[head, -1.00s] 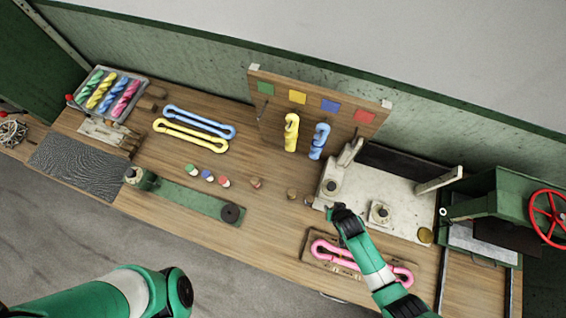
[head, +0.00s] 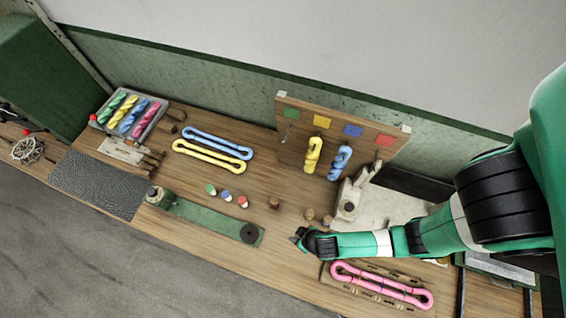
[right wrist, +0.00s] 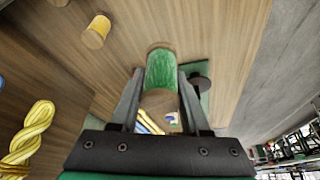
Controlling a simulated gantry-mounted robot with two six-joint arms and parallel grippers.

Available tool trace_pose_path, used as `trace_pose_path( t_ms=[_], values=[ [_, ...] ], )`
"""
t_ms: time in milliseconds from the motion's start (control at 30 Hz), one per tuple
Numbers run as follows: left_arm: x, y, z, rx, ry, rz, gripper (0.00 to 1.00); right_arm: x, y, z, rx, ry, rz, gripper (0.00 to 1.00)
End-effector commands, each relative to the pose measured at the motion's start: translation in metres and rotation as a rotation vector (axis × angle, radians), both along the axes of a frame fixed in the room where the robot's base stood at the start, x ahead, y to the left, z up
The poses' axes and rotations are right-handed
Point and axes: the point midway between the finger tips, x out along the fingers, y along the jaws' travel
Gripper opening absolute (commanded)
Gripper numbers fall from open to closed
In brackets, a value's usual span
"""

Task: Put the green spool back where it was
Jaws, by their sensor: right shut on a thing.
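The green spool (right wrist: 161,72) has green thread wound on a wooden core. In the right wrist view it is between the fingers of my right gripper (right wrist: 158,88), which is shut on it. In the head view my right gripper (head: 301,238) is over the front part of the bench, right of the round black disc; the spool is too small to make out there. My left gripper is not in view.
Green, blue and red-marked small pots (head: 226,196) stand left of the spools. A green bar with a black disc (head: 249,233) lies in front. Behind is a peg board (head: 290,150) with yellow and blue skeins. A pink skein (head: 380,287) lies at front right.

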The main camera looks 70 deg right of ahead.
Motion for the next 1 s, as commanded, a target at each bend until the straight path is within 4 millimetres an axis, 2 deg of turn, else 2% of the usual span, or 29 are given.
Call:
trace_pose_path(
  t_ms=[167,467,533,633,900,1000],
  values=[
    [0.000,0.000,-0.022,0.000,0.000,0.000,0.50,0.009,-0.016,-0.015,0.001,-0.001,-0.011,0.00],
    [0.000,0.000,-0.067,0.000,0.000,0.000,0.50,0.046,-0.081,-0.048,0.002,-0.004,-0.018,0.00],
    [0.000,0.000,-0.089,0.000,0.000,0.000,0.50,0.052,-0.092,-0.071,0.001,-0.003,-0.011,0.00],
    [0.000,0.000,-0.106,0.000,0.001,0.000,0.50,0.061,-0.106,-0.087,0.001,-0.003,-0.008,0.00],
    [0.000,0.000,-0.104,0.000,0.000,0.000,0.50,0.067,-0.118,-0.095,0.000,0.000,-0.001,0.00],
    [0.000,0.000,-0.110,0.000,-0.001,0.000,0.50,0.070,-0.123,-0.106,0.001,0.001,-0.002,0.00]
  ],
)
